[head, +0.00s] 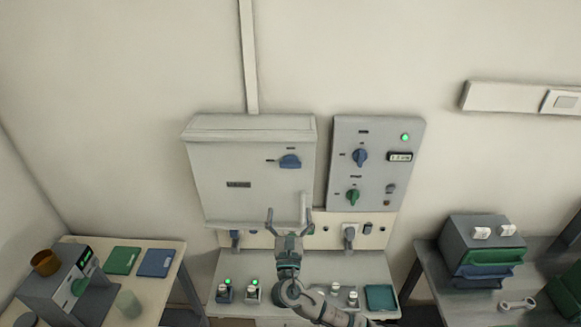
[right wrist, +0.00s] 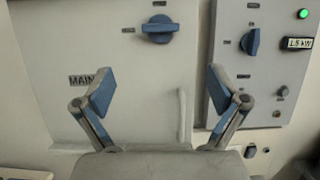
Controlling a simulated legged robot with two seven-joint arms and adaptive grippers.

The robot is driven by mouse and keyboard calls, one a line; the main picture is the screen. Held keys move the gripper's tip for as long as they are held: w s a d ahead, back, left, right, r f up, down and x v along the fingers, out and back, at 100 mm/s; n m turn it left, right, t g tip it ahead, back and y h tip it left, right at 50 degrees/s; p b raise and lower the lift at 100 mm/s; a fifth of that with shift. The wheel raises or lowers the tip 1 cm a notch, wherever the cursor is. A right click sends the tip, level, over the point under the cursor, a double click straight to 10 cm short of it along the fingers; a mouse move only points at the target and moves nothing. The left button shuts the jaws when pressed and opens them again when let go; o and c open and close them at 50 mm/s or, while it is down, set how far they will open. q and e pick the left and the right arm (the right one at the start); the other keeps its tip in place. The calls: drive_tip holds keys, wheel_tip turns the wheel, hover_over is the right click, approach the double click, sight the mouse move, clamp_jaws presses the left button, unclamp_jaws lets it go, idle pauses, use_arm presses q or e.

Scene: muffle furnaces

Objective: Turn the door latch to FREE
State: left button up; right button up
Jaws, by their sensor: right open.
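The door latch is a blue knob (head: 290,161) at the upper right of the pale cabinet door (head: 215,165). It also shows in the right wrist view as a blue knob (right wrist: 160,29) with its grip bar lying level. Small labels sit above it and to its left, too small to read. My right gripper (head: 289,212) is open and empty in front of the door's lower part, below the knob and apart from it. In the right wrist view its spread fingers (right wrist: 160,82) stand below the knob with nothing between them. My left gripper is not in view.
A pale upright door handle (head: 305,208) is close to my right gripper. A grey control panel (head: 375,185) with a blue knob, a green knob and a lit green lamp is to the right. A bench (head: 330,265) with small items is below; side tables flank it.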

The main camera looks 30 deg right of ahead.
sight(291, 168)
drive_tip(key=p+x, duration=0.2)
drive_tip(key=x, duration=1.2)
drive_tip(key=shift+w+d+p, duration=0.2)
drive_tip(key=shift+w+p, duration=0.1)
drive_tip(key=c, duration=1.1)
